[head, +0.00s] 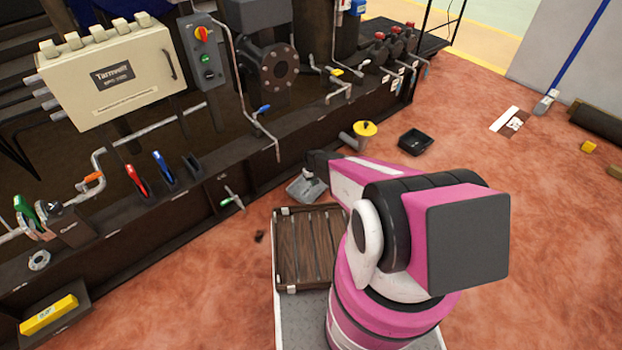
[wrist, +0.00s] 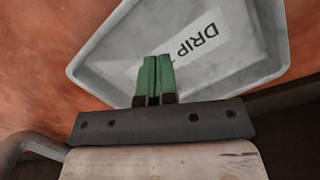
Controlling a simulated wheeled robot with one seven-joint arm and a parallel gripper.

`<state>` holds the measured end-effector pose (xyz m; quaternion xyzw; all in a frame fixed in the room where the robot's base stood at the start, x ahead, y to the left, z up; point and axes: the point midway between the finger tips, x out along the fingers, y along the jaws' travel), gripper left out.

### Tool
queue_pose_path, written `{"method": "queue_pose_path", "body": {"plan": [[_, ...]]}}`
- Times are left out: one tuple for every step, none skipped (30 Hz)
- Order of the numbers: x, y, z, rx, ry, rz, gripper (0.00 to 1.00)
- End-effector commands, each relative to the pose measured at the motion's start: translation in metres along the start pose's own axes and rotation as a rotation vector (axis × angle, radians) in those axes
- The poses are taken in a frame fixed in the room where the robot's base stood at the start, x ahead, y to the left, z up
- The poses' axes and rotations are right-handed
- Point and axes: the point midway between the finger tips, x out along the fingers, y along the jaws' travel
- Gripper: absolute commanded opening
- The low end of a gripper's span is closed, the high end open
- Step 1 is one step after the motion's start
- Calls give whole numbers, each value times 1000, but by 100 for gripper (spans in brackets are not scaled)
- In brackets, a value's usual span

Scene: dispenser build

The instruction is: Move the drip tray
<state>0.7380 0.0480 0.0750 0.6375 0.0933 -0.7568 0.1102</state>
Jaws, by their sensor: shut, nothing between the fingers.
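The drip tray (wrist: 110,62) is a shallow grey tray with a white label reading DRIP. In the wrist view it fills the upper middle, and part of its near edge is hidden behind my gripper. In the head view the drip tray (head: 296,190) lies on the red floor beside the dark machine base, partly under the end of my arm. My gripper (wrist: 153,76) has two green fingers, shut together and empty. They overlap the tray's near side in the wrist view; I cannot tell whether they touch it.
A wooden crate (head: 277,245) stands just in front of the tray, on a grey platform. A yellow-topped part (head: 364,129) and a small black tray (head: 415,140) lie beyond my arm. The machine base (head: 262,180) runs along the left. The floor to the right is mostly open.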

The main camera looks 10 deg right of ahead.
Motion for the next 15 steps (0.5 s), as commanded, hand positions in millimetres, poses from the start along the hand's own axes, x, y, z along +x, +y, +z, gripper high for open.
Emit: {"method": "queue_pose_path", "body": {"plan": [[0, 0, 14, 0, -1, 0, 0], [1, 0, 19, 1, -1, 0, 0], [2, 0, 26, 1, -1, 0, 0], [3, 0, 32, 1, -2, 0, 0], [4, 0, 38, 1, -1, 0, 0], [6, 0, 45, 1, -1, 0, 0], [7, 0, 50, 1, -1, 0, 0], [7, 0, 55, 1, -1, 0, 0], [8, 0, 60, 0, -1, 0, 0], [9, 0, 64, 0, -1, 0, 0], [13, 0, 62, 0, 0, 1, 0], [19, 0, 58, -1, -1, 1, 0], [22, 0, 57, -1, -1, 1, 0], [24, 0, 57, -1, -1, 1, 0], [25, 0, 57, -1, 0, 1, 0]]}}
